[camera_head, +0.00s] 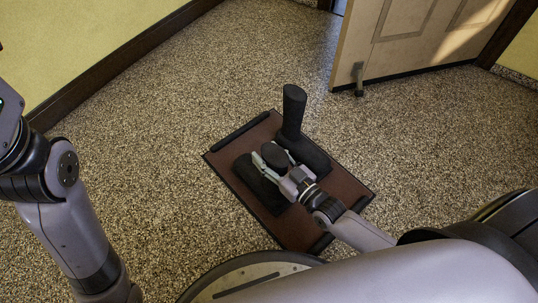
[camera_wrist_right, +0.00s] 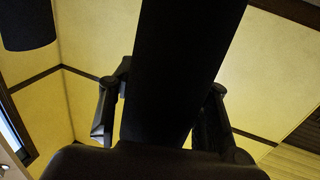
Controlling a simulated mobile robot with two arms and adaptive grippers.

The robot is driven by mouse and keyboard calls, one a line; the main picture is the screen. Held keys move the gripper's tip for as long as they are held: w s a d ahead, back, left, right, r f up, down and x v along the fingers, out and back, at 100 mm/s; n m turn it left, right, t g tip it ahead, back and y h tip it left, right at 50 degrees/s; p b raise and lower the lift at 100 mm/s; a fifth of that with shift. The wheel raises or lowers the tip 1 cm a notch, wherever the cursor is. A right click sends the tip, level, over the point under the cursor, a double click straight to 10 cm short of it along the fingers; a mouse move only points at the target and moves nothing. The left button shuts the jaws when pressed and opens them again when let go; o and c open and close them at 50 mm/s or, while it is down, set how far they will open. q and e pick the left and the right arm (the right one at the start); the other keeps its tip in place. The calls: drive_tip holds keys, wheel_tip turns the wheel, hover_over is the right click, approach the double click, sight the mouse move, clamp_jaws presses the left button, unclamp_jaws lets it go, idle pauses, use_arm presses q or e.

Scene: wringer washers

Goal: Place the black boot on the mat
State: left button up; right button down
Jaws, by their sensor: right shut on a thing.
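The brown mat (camera_head: 302,232) with dark edges lies on the speckled floor in the middle of the head view. One black boot (camera_head: 293,108) stands upright on its far right part. A second black boot (camera_head: 257,182) is upright over the mat's left part, with its toe toward the lower right. My right gripper (camera_head: 272,160) is shut around this boot's shaft; whether the sole touches the mat cannot be told. In the right wrist view the held boot (camera_wrist_right: 182,60) fills the space between the fingers. My left gripper is out of view.
An open door (camera_head: 415,35) with a dark stopper (camera_head: 358,78) stands at the upper right. A yellow wall (camera_head: 85,45) with a dark baseboard runs along the upper left. The floor (camera_head: 150,150) around the mat is clear.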

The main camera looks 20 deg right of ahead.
drive_tip(key=c, duration=1.3)
unclamp_jaws()
drive_tip(key=shift+f, duration=0.15)
drive_tip(key=o, duration=0.5)
drive_tip(key=shift+c, duration=0.2)
